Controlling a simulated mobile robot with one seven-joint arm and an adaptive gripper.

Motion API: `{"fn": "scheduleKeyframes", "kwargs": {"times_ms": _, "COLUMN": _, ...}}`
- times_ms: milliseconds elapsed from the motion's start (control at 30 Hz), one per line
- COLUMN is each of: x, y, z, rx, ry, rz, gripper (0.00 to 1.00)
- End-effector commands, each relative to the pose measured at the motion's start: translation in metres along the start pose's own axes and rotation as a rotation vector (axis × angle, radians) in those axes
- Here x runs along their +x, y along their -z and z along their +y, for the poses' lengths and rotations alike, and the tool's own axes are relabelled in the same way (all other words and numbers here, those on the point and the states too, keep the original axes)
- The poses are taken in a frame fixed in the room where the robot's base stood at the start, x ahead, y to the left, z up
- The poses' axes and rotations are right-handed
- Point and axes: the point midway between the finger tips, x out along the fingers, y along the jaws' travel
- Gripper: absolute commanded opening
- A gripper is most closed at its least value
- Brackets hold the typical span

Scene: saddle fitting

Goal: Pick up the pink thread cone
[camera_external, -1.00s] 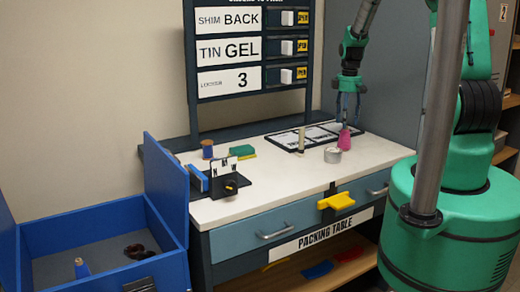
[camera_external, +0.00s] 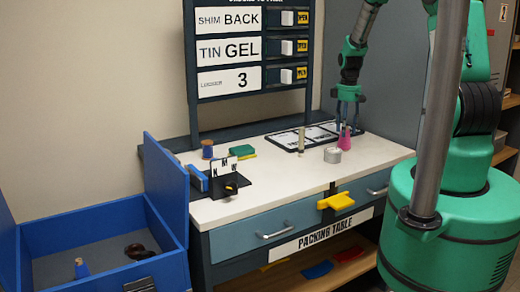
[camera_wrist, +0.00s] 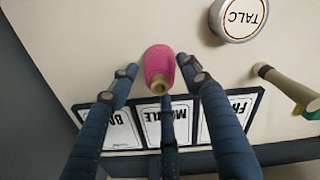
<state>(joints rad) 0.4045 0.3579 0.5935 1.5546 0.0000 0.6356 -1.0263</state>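The pink thread cone (camera_external: 345,139) stands upright on the packing table's white top, near its back right. In the wrist view the cone (camera_wrist: 160,63) shows from above, with its tan tip toward the camera. My gripper (camera_external: 349,118) points down over the cone, its fingers reaching its upper part. In the wrist view my gripper (camera_wrist: 158,76) has its dark blue fingers spread around the cone, with visible gaps at the left and right. Whether the third finger touches the cone cannot be told.
A round tin marked TALC (camera_wrist: 238,18) stands close to the cone. A tan upright post or tool (camera_external: 301,140) stands on the other side of the tin. A board of labelled panels (camera_wrist: 180,128) lies behind the cone. An open blue box (camera_external: 100,250) is at far left.

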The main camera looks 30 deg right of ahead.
Motion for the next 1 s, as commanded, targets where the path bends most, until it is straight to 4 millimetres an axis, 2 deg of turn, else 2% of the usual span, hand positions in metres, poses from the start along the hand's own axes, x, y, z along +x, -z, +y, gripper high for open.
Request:
{"fn": "scheduleKeyframes", "kwargs": {"times_ms": 33, "x": 0.0, "y": 0.0, "z": 0.0, "rx": 0.0, "ry": 0.0, "rz": 0.0, "gripper": 0.33}}
{"fn": "scheduleKeyframes", "kwargs": {"times_ms": 200, "x": 0.0, "y": 0.0, "z": 0.0, "rx": 0.0, "ry": 0.0, "rz": 0.0, "gripper": 0.0}}
{"fn": "scheduleKeyframes", "kwargs": {"times_ms": 667, "x": -0.006, "y": 0.0, "z": 0.0, "rx": 0.0, "ry": -0.001, "rz": 0.0, "gripper": 0.0}}
{"fn": "scheduleKeyframes", "kwargs": {"times_ms": 833, "x": -0.02, "y": 0.0, "z": 0.001, "rx": 0.0, "ry": -0.002, "rz": 0.001, "gripper": 0.0}}
{"fn": "scheduleKeyframes", "kwargs": {"times_ms": 967, "x": -0.04, "y": 0.001, "z": 0.001, "rx": 0.0, "ry": -0.003, "rz": 0.002, "gripper": 0.0}}
{"fn": "scheduleKeyframes", "kwargs": {"times_ms": 1000, "x": -0.038, "y": -0.003, "z": -0.005, "rx": 0.0, "ry": 0.0, "rz": 0.0, "gripper": 0.0}}
